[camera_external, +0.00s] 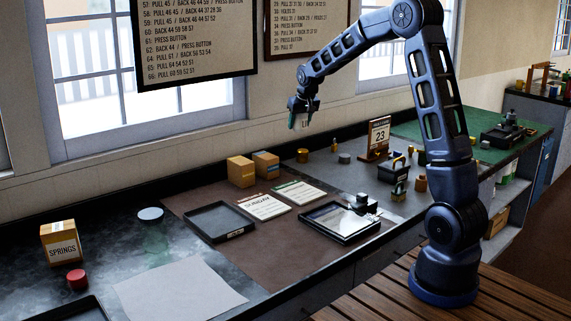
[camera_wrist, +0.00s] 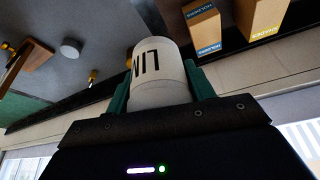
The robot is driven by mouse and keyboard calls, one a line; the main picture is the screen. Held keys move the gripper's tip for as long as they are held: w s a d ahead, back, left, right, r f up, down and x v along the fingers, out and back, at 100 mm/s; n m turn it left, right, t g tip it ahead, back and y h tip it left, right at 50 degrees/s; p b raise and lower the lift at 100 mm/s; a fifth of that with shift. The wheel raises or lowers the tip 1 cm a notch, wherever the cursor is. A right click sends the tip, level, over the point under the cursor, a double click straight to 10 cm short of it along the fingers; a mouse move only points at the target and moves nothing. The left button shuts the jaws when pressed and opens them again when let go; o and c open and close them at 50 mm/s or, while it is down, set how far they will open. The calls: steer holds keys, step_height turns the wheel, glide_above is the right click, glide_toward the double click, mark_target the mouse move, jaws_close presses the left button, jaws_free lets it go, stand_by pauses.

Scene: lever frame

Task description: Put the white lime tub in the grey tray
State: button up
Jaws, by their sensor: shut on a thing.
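My gripper (camera_external: 302,117) is raised in the air in front of the wall between the windows, well above the bench. Its green fingers are shut on the white lime tub (camera_wrist: 158,62), which shows part of its dark lettering in the wrist view. The tub also shows small in the external view (camera_external: 305,123), partly hidden by the fingers. A dark, empty-looking tray (camera_external: 238,233) with a small front label lies on the brown mat, below and left of my gripper. I cannot read its label or tell for certain that it is the grey one.
A second tray (camera_external: 345,240) with a pale sheet lies to the right. Two cards (camera_external: 262,206) lie between the trays, with cartons (camera_external: 241,171) behind. A springs box (camera_external: 60,242), a red tub (camera_external: 77,280) and a paper sheet (camera_external: 180,290) are at left. A calendar (camera_external: 379,135) stands right.

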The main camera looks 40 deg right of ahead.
steer(key=a+n+y, duration=0.2)
steer(key=a+n, duration=0.3)
steer(key=a, duration=1.8)
steer(key=n+y, duration=0.2)
steer(key=n, duration=0.3)
glide_above(208, 218)
steer(key=s, duration=0.2)
steer(key=f, duration=1.9)
steer(key=shift+w+d+f, duration=0.1)
steer(key=shift+d, duration=0.3)
steer(key=shift+f, duration=0.1)
steer(key=o, duration=1.1)
